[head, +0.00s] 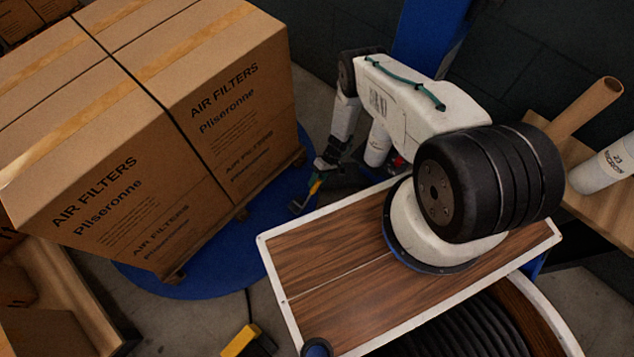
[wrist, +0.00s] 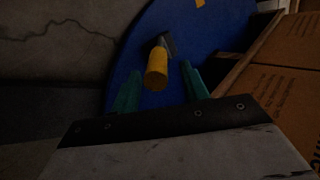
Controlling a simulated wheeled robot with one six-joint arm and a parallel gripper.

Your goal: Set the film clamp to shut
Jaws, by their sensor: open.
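The film clamp shows in the wrist view as a yellow round handle (wrist: 156,68) on a short grey lever (wrist: 168,45), at the edge of the blue turntable (wrist: 215,28). My gripper (wrist: 160,88) is open, with one green finger on each side of the handle as seen from the wrist. The handle's near end points toward me. I cannot tell whether either finger touches it or how deep it sits between them. In the head view my gripper (head: 303,196) is low beside the turntable's right edge, with a small yellow patch (head: 314,187) at it. The clamp's jaw is not clear.
Boxes of air filters (head: 150,140) stand on a wooden pallet (head: 240,214) on the turntable, close left of my gripper. A blue mast (head: 428,38) rises behind my arm. A cardboard tube (head: 590,105) and a white roll (head: 606,168) are at the right.

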